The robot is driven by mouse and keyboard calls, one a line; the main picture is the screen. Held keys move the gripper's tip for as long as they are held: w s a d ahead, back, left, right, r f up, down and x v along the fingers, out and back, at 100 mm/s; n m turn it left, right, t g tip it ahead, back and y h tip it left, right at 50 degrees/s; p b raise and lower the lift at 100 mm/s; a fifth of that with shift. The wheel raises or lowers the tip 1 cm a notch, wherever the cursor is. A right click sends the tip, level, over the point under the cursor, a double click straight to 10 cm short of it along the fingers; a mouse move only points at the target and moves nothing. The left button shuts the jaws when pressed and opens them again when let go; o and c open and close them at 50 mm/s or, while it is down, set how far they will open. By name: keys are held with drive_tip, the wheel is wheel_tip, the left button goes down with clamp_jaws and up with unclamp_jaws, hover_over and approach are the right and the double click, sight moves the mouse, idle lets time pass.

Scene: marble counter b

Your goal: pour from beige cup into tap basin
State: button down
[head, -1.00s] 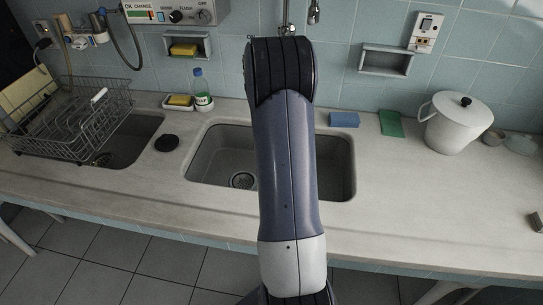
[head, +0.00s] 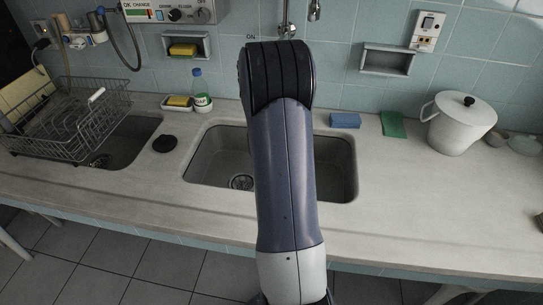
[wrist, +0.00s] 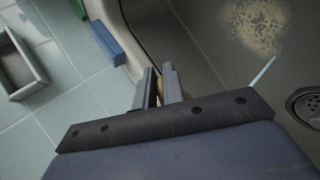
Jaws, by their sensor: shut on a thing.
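In the wrist view my gripper (wrist: 160,84) is shut on a small beige piece (wrist: 158,93), seen only as a sliver between the fingers. It fits the beige cup, but the rest is hidden, so I cannot tell its tilt. The grey basin (wrist: 215,75) lies below and to the right of the fingers, with a beige speckled patch (wrist: 258,25) on its floor and a drain (wrist: 305,105). In the head view my arm covers the middle of the basin (head: 218,160) and hides the gripper and cup.
A blue sponge (head: 345,120), a green pad (head: 393,124) and a white lidded pot (head: 458,123) stand right of the basin. A soap bottle (head: 201,90) and a dish rack (head: 70,120) are left. A thin pale-blue strip (wrist: 263,70) crosses the basin; its nature is unclear.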

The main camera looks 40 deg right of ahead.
drive_tip(key=shift+a+r+h+b, duration=0.25)
drive_tip(key=shift+h+b, duration=0.65)
drive_tip(key=shift+b, duration=0.3)
drive_tip(key=shift+a+r+h+b, duration=0.15)
drive_tip(key=shift+r+h+b, duration=0.1)
drive_tip(key=shift+h+b, duration=0.8)
idle(0.7)
drive_tip(key=shift+s+a+r+h+b, duration=0.15)
drive_tip(key=shift+a+r+h+b, duration=0.05)
drive_tip(key=shift+a+h+b, duration=0.45)
idle(0.5)
drive_tip(key=y+p, duration=0.1)
drive_tip(key=d+y+p, duration=0.1)
drive_tip(key=shift+d+r+p, duration=0.3)
drive_tip(key=shift+p, duration=0.1)
drive_tip(key=shift+d+f+y+p, duration=0.15)
drive_tip(key=shift+d+y+p, duration=0.05)
drive_tip(key=shift+y+p, duration=0.55)
drive_tip(key=shift+f+y, duration=0.35)
drive_tip(key=shift+f, duration=0.35)
drive_tip(key=shift+r+y+p, duration=0.1)
drive_tip(key=shift+y+p, duration=0.4)
drive_tip(key=shift+p, duration=0.6)
drive_tip(key=y+p, duration=0.1)
drive_tip(key=p, duration=0.2)
drive_tip(key=f+y+p, duration=0.1)
drive_tip(key=p, duration=0.1)
drive_tip(key=shift+d+p, duration=0.35)
drive_tip(key=shift+p, duration=0.05)
